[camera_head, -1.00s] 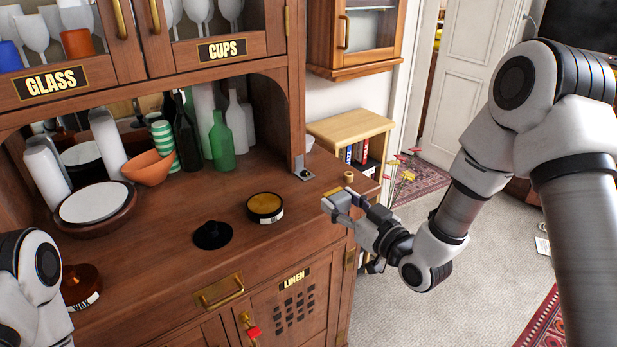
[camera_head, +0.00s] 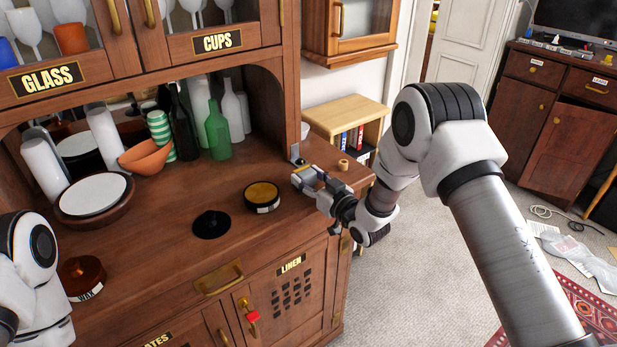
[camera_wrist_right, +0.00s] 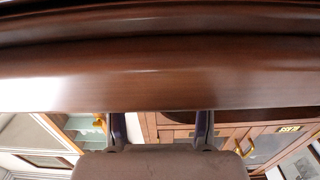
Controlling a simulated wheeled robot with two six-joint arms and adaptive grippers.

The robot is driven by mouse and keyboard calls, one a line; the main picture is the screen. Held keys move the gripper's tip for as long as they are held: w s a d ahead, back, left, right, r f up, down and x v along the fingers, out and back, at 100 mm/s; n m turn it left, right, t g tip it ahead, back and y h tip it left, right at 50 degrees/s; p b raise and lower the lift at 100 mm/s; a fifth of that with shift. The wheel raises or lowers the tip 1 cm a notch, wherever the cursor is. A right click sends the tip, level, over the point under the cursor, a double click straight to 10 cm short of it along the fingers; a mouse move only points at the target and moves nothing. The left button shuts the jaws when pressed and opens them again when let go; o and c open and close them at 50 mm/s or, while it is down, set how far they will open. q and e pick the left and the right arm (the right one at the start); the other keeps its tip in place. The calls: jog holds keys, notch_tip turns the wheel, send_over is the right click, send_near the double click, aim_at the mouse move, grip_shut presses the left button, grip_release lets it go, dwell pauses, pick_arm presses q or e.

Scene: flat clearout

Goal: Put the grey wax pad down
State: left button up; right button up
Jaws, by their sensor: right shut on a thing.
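My right gripper (camera_head: 306,178) is at the right end of the wooden cabinet's counter (camera_head: 160,235), by the upright post. In the right wrist view a plain grey block, which looks like the grey wax pad (camera_wrist_right: 160,163), fills the bottom middle. The two dark fingers (camera_wrist_right: 160,130) show at its two sides, and the gripper is shut on it. In the head view the pad cannot be told apart clearly from the grey gripper parts. I cannot tell whether it touches the counter. My left arm shows at the left edge, with its gripper out of view.
A round tin with a yellow-brown top (camera_head: 262,195) stands just left of my right gripper. A flat black disc with a knob (camera_head: 211,223) and a brown jar (camera_head: 82,276) are further left. A small tan ring (camera_head: 343,165) lies near the counter's right end. Bottles (camera_head: 217,130) stand behind.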

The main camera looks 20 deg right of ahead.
jog(key=o, duration=1.2)
jog(key=shift+f, duration=0.1)
jog(key=shift+o, duration=0.2)
jog(key=b+v, duration=0.1)
jog(key=v, duration=1.1)
jog(key=s+a+f+m+g+h, duration=0.1)
jog(key=s+f+g+h, duration=0.1)
jog(key=s+f+g, duration=0.6)
jog(key=s+f+m+g+h, duration=0.15)
jog(key=s+f, duration=0.45)
jog(key=f, duration=0.7)
jog(key=s+f+m+g+h, duration=0.1)
jog(key=s+f+g, duration=0.2)
jog(key=s, duration=0.7)
jog(key=s+d+f+m+g+h, duration=0.1)
jog(key=s+f+g, duration=0.3)
jog(key=s, duration=0.6)
jog(key=shift+f+h, duration=0.25)
jog(key=shift+h, duration=0.1)
